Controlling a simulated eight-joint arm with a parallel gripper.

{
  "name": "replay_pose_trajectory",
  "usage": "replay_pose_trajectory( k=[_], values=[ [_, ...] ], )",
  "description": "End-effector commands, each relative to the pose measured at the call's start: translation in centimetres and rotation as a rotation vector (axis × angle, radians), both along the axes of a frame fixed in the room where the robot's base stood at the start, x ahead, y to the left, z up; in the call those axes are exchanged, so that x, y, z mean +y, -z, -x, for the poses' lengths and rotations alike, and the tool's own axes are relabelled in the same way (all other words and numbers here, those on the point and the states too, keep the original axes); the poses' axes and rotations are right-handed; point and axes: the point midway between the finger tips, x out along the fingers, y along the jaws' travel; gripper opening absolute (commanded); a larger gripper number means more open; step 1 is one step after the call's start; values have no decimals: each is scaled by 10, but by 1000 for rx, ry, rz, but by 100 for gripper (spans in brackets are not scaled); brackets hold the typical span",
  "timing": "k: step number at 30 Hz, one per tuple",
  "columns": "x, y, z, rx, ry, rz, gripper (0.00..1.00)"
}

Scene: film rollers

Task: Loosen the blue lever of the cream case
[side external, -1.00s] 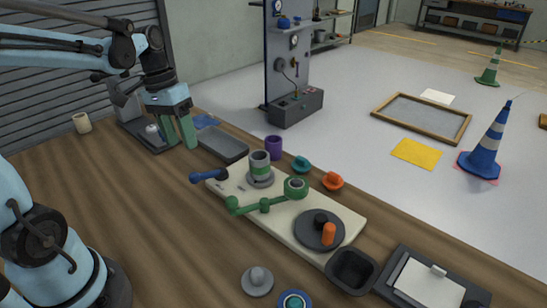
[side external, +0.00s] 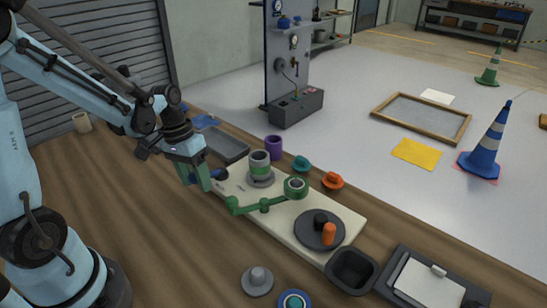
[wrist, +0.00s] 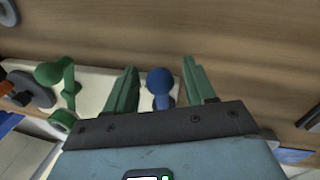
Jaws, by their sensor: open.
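The cream case (side external: 285,225) lies on the wooden bench as a long flat board with round parts on it. The blue lever sits at its far left end. In the side external view my gripper (side external: 196,180) largely covers the lever. In the wrist view the lever's round blue knob (wrist: 159,80) lies between the two green fingers of my gripper (wrist: 160,78), with a gap on each side. The fingers are open and hold nothing. How high they are above the lever is hard to tell.
A green arm (side external: 264,205) and a dark disc with an orange peg (side external: 328,234) sit on the case. A grey tray (side external: 228,147) lies behind. A purple cup (side external: 274,146), teal knob (side external: 301,164) and orange knob (side external: 333,181) stand along the far side. The bench left of the case is clear.

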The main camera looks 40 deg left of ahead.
Motion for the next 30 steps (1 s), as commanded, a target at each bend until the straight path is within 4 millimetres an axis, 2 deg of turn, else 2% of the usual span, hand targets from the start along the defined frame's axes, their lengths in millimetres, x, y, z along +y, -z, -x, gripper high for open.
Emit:
replay_pose_trajectory(
  k=[9,11,20,30],
  values=[
    [0,2,0,0,0,0,55],
    [0,2,0,0,0,0,47],
    [0,2,0,0,0,0,1],
    [-1,2,0,0,-9,0,0]
  ],
)
